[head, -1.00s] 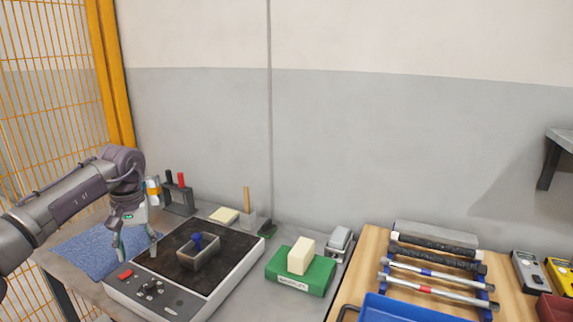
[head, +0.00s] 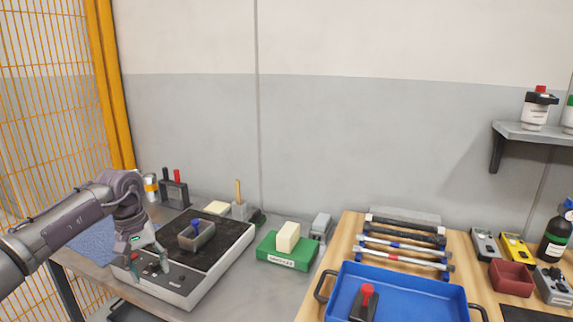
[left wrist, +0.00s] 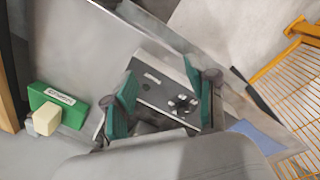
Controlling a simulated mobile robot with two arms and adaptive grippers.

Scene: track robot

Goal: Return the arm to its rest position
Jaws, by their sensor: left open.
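My left arm comes in from the left in the head view. Its gripper (head: 146,270) hangs with fingers pointing down over the front left part of the flat device with a black top (head: 228,233). The gripper is open and I see nothing held in it. My right gripper is not in view.
A grey box with a blue knob (head: 196,236) sits on the device. A green block (head: 288,255) bearing a cream piece stands to its right. A yellow mesh fence (head: 55,110) is at left.

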